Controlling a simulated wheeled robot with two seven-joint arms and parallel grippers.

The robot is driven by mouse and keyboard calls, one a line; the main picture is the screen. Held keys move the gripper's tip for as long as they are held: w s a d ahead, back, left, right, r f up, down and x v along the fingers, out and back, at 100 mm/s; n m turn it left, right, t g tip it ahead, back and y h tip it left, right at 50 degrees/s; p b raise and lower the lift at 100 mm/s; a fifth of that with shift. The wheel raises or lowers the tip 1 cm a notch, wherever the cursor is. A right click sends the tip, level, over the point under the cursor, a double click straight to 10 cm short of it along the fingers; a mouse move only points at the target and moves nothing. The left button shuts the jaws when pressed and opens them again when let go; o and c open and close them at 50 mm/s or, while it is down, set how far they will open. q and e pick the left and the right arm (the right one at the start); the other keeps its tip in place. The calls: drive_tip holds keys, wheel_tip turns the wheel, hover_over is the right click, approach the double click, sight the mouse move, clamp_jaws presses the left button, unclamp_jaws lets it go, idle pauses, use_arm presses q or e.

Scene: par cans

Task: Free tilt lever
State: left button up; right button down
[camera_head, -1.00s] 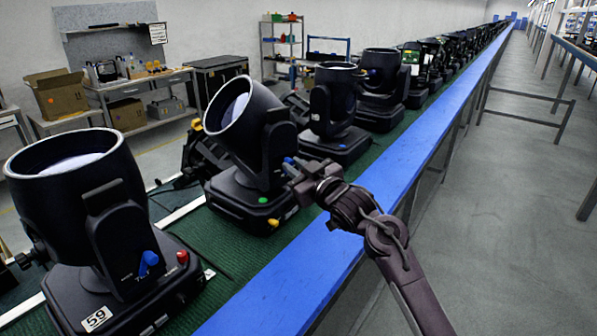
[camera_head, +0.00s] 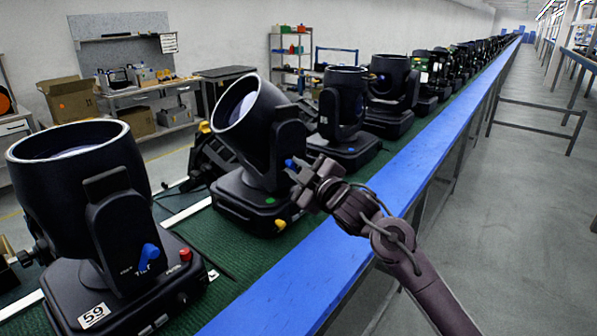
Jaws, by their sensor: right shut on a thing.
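A black moving-head par can (camera_head: 246,120) stands on the green belt, its head tilted up to the left. Its blue tilt lever (camera_head: 290,163) sticks out at the side of its yoke. My right gripper (camera_head: 296,170) is shut on the blue lever, and its fingers partly cover it. A nearer par can marked 59 (camera_head: 80,190) stands at the left with a blue lever (camera_head: 149,256) and a red knob (camera_head: 185,254) in plain view. My left gripper is not in view.
A blue rail (camera_head: 290,275) edges the green belt (camera_head: 207,240) on the right. More par cans (camera_head: 343,105) run in a row into the distance. A green button (camera_head: 270,201) and a yellow knob (camera_head: 280,225) sit on the tilted can's base.

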idle(0.4)
drive_tip(key=c, duration=1.4)
unclamp_jaws()
drive_tip(key=shift+s+d+f, duration=0.15)
drive_tip(key=shift+s+d, duration=0.1)
drive_tip(key=shift+s, duration=0.1)
drive_tip(key=b+v, duration=0.2)
drive_tip(key=v, duration=0.5)
